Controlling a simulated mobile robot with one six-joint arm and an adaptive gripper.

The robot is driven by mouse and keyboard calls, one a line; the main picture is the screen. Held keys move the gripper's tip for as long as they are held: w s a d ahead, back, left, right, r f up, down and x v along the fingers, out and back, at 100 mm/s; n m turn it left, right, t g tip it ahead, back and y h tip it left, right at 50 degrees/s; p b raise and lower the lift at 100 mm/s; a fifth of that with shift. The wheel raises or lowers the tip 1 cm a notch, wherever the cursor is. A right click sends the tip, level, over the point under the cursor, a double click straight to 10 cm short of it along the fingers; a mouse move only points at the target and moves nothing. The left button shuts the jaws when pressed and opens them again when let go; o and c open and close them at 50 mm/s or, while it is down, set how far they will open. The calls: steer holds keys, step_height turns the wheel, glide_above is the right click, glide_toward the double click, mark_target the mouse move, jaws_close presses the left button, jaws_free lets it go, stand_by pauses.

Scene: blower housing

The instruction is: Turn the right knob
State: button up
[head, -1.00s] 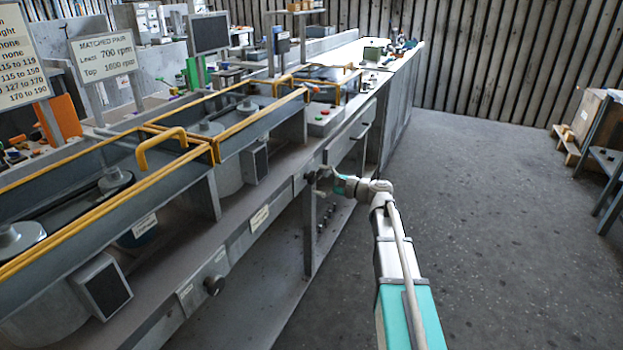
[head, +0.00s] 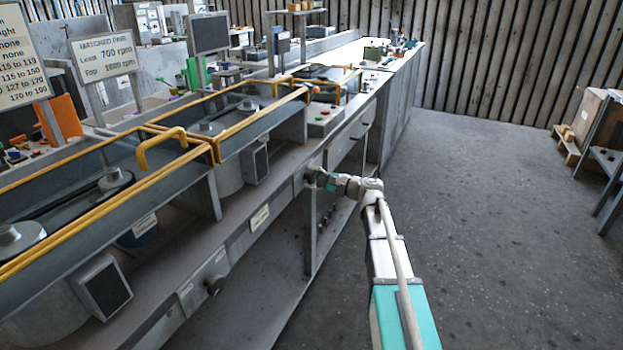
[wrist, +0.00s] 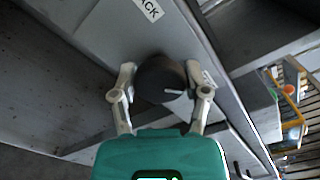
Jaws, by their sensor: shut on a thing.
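The right knob (wrist: 158,78) is dark and round, on the grey front rail of the bench. In the wrist view it sits between the two fingers of my gripper (wrist: 161,94), which is shut on its sides. A pale mark shows at the knob's lower right edge. In the head view my gripper (head: 317,178) meets the rail at the right knob's place and hides most of the knob. The left knob (head: 214,285) is on the same rail, nearer and lower left, with nothing touching it.
Yellow-railed troughs (head: 185,160) with drums stand above the rail. A label ending in "ACK" (wrist: 149,8) is on the panel beside the right knob. A sign (head: 103,53) reads "MATCHED PAIR".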

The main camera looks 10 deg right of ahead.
steer(key=shift+c, duration=1.4)
steer(key=shift+n, duration=0.5)
steer(key=n, duration=0.3)
steer(key=shift+n, duration=0.3)
steer(key=n, duration=0.5)
steer(key=shift+f, duration=0.1)
steer(key=o, duration=1.2)
steer(key=shift+c, duration=0.2)
